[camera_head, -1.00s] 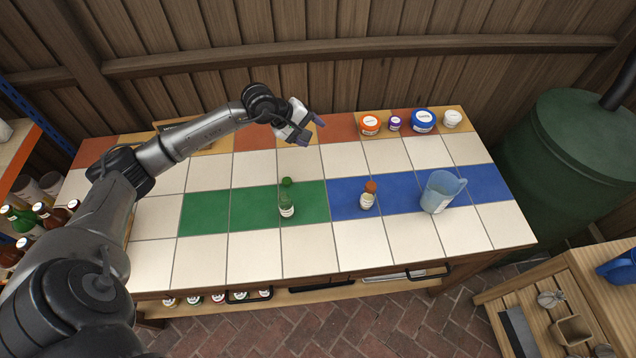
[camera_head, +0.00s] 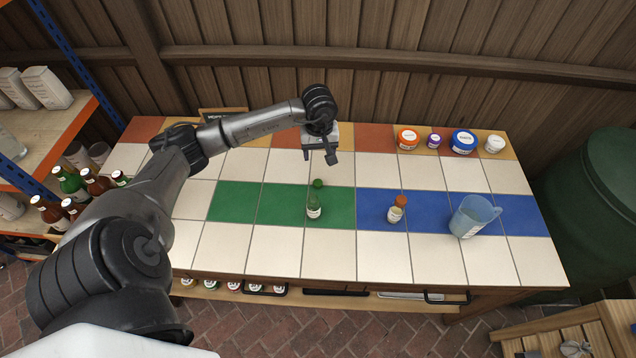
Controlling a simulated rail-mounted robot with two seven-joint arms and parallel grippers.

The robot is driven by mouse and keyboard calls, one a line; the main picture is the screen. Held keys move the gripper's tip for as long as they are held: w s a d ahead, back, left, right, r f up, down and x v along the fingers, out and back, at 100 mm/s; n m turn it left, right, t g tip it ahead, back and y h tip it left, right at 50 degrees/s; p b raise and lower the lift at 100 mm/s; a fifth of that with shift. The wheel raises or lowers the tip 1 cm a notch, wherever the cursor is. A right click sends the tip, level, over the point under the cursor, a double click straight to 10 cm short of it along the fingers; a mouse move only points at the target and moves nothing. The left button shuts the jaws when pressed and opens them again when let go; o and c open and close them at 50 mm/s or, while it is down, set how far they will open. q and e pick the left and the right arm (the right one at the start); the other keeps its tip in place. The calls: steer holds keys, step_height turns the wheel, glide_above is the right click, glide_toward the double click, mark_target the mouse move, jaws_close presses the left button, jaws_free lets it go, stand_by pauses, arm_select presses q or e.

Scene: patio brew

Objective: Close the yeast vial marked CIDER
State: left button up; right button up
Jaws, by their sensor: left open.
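A small green vial (camera_head: 314,208) with a white label stands on the green tiles. A green cap (camera_head: 318,183) shows just behind its top; I cannot tell whether it touches the vial. An amber vial (camera_head: 395,214) with an orange-brown cap (camera_head: 401,201) stands on the blue tiles. Both labels are too small to read, so I cannot tell which vial is marked CIDER. My left gripper (camera_head: 321,156) is open and empty above the white tiles, behind the green vial and apart from it. My right gripper is out of view.
A blue measuring jug (camera_head: 468,217) stands right of the amber vial. Several lidded tubs, including an orange one (camera_head: 407,140) and a blue one (camera_head: 463,142), line the back right. Bottles (camera_head: 72,186) stand on the left shelf. The front white tiles are clear.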

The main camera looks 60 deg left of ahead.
arm_select(q)
steer(key=b, duration=0.1)
glide_above(318, 182)
steer(key=shift+d+f, duration=0.1)
steer(key=shift+f, duration=4.2)
steer(key=shift+w, duration=0.1)
step_height(318, 182, down, 5)
steer(key=shift+r+b, duration=0.15)
steer(key=shift+b, duration=0.4)
steer(key=shift+f, duration=0.25)
steer(key=c, duration=1)
steer(key=shift+r, duration=0.1)
